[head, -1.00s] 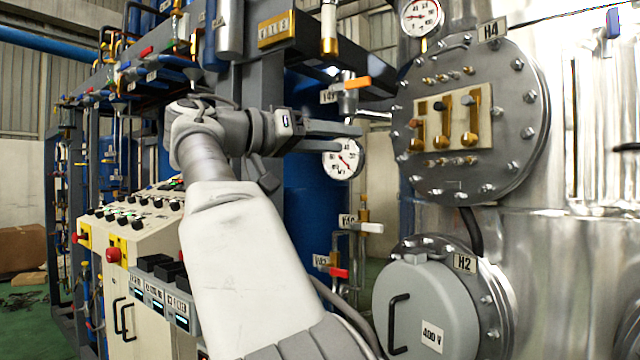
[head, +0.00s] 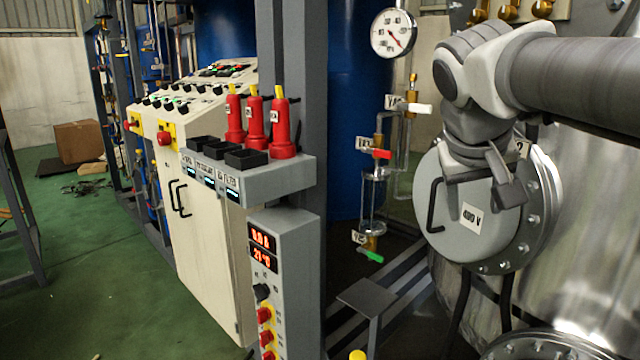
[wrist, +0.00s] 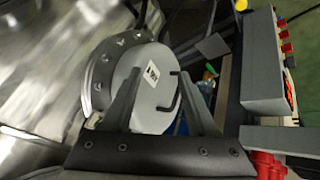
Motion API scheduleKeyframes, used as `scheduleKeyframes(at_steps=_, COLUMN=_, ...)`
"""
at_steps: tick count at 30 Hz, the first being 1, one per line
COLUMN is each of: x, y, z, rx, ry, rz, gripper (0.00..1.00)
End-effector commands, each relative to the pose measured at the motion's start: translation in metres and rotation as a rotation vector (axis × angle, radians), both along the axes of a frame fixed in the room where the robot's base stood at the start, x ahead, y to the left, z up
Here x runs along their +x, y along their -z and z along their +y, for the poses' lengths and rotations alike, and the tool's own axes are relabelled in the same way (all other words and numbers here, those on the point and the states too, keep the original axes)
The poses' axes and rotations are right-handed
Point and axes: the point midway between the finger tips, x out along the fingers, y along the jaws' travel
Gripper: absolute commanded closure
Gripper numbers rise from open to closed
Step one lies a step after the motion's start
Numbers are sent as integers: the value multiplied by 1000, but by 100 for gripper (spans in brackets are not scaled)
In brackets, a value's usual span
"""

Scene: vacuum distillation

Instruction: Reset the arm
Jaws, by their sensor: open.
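My arm comes in from the upper right in the head view and bends down. My gripper (head: 503,178) hangs in front of the round grey cover marked 400 V (head: 455,215). In the wrist view my gripper (wrist: 162,95) shows two fingers spread apart with nothing between them but the background. The grey cover (wrist: 150,105) with its black handle lies beyond the fingers there. I cannot tell how far the fingertips are from the cover.
A pressure gauge (head: 393,33), valves with a red handle (head: 376,153) and a green handle (head: 371,256) lie between. Green floor (head: 90,270) is open at left.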

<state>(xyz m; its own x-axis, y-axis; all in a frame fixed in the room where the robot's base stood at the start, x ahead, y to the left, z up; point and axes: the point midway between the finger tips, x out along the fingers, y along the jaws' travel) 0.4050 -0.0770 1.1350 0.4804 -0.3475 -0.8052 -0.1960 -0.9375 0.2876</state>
Motion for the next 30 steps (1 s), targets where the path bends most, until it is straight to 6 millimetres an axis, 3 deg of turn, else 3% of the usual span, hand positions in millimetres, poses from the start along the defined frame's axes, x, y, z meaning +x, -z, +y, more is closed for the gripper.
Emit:
scheduleKeyframes(at_steps=1, x=-19, y=15, z=4, rx=37, ry=-24, rz=12, gripper=42)
scheduleKeyframes(at_steps=9, x=-102, y=96, z=46, rx=206, ry=-149, rz=49, gripper=42)
scheduleKeyframes(at_steps=17, x=-160, y=164, z=76, rx=297, ry=-189, rz=46, gripper=42)
scheduleKeyframes(at_steps=30, x=-159, y=56, z=77, rx=299, ry=-193, rz=49, gripper=42)
